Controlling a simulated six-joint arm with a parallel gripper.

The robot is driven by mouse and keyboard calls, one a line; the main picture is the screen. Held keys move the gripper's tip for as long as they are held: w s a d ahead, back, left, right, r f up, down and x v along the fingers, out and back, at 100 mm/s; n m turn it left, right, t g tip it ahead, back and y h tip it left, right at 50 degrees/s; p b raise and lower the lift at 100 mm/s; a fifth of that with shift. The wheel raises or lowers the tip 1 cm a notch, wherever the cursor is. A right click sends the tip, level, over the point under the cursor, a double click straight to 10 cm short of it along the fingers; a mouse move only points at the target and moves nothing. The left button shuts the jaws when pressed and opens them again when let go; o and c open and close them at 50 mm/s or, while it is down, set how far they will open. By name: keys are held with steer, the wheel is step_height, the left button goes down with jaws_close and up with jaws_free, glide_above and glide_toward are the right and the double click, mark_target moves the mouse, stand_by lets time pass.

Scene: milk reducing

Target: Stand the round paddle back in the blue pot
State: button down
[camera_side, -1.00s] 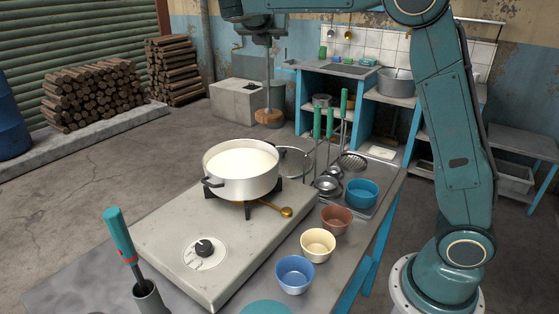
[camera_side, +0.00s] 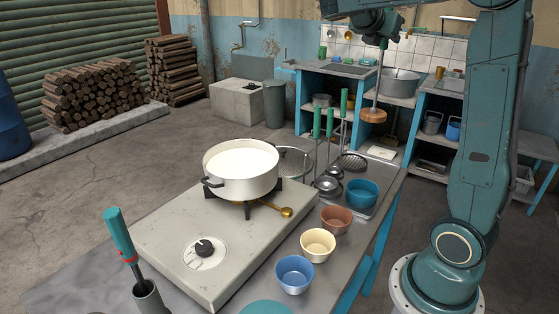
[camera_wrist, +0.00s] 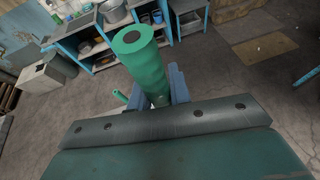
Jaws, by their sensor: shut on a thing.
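The round paddle (camera_side: 374,115) has a brown wooden disc on a thin metal shaft and hangs upright in the air. My gripper (camera_side: 382,34) is shut on its upper end, at the top of the side view. In the wrist view the paddle's green handle (camera_wrist: 143,62) stands up between the blue-grey fingers; the disc is hidden there. A blue pot (camera_side: 362,193) stands on a metal tray at the right end of the table. In the side view the paddle is above and slightly right of it, clearly apart. Another blue bowl (camera_side: 295,274) stands nearer the front.
A white pot of milk (camera_side: 241,182) stands on the burner. Tall green-handled ladles (camera_side: 330,125) stand just left of the blue pot, beside a skimmer. A brown cup (camera_side: 336,220) and a cream cup (camera_side: 318,245) stand in front. Shelves (camera_side: 335,68) are behind.

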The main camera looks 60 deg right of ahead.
mark_target(379, 111)
steer(key=f, duration=1.6)
steer(key=shift+s+d+f, duration=0.1)
steer(key=shift+s+f, duration=0.2)
steer(key=shift+s, duration=0.05)
steer(key=shift+f, duration=0.25)
step_height(379, 111, down, 9)
steer(key=shift+f, duration=0.2)
stand_by(0.5)
steer(key=c, duration=1.2)
jaws_free()
steer(key=v, duration=1.3)
steer(key=shift+w+a, duration=0.2)
steer(key=shift+a, duration=0.15)
